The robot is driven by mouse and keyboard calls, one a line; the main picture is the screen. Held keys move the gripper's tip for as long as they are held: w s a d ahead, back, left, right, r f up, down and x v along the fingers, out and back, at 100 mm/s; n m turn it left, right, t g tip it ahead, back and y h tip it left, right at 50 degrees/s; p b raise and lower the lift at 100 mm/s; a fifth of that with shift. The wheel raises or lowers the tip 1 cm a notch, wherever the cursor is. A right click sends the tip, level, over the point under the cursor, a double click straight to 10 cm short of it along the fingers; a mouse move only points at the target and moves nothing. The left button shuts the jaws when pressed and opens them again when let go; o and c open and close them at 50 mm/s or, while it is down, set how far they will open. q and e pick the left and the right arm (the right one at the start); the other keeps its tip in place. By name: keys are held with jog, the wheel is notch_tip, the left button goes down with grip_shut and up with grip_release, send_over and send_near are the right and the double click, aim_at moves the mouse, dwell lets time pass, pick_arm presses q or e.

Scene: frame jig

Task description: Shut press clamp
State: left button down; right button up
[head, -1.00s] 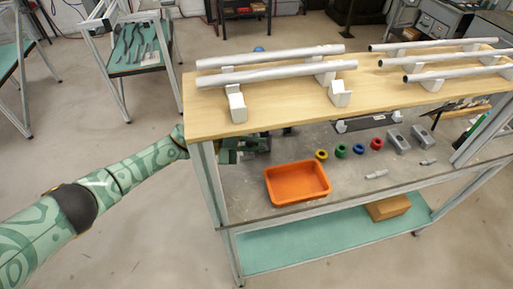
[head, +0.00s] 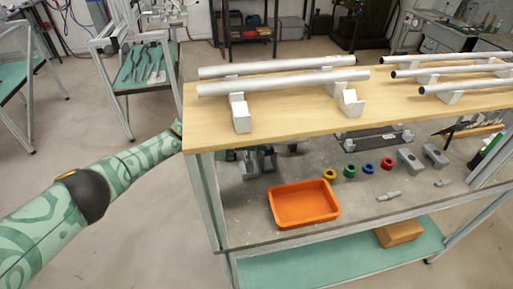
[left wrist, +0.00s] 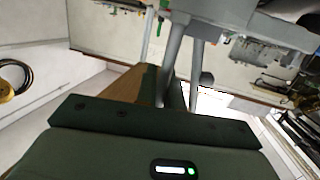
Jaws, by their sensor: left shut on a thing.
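My left arm comes in from the left and reaches under the wooden top shelf. My left gripper (head: 258,163) is beneath the shelf's left end, partly hidden by the shelf edge and the front-left post. It is shut on a part of the press clamp, but the grip itself is hard to make out. The left wrist view shows the grey metal body of the clamp (left wrist: 245,18), with grey bars coming down from it towards the gripper's dark palm. How far the clamp is closed cannot be seen. My right gripper is not in view.
An orange tray (head: 304,220) stands on the grey worktop, close to the left gripper. Several coloured rings, grey blocks (head: 410,160) and small metal parts lie to its right. Metal tubes (head: 283,82) rest in holders on the shelf (head: 300,107). Shelf and post crowd the left arm.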

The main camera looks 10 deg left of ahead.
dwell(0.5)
pick_arm(q)
jog(key=c, duration=1.8)
grip_release()
jog(key=shift+w, duration=0.1)
jog(key=shift+a, duration=0.1)
jog(key=b+v, duration=0.1)
jog(key=v, duration=1.5)
jog(key=shift+w+a+f, duration=0.1)
